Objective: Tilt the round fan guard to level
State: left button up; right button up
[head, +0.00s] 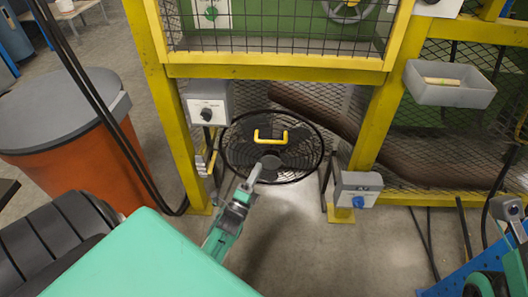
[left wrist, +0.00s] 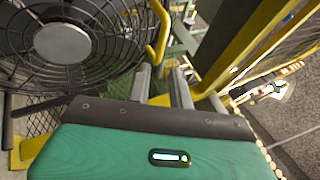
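The round fan guard (head: 300,158) is a black wire disc with a grey hub, low in the opening between two yellow posts. A yellow handle (head: 283,135) stands on its far half. In the head view its face is turned up towards me; I cannot tell its exact tilt. In the left wrist view the guard (left wrist: 105,62) fills the upper left, with the handle (left wrist: 162,32) at its right edge. My left gripper (head: 256,172) is over the guard's near part. Its fingers (left wrist: 161,80) are apart with nothing between them, just short of the handle.
A grey control box with a black knob (head: 208,103) is left of the guard, and one with a blue knob (head: 356,187) is at lower right. A brown pipe (head: 330,112) runs behind. An orange bin (head: 75,165) stands left. Floor in front is clear.

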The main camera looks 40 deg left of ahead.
pick_arm(q)
jog(key=shift+v, duration=1.5)
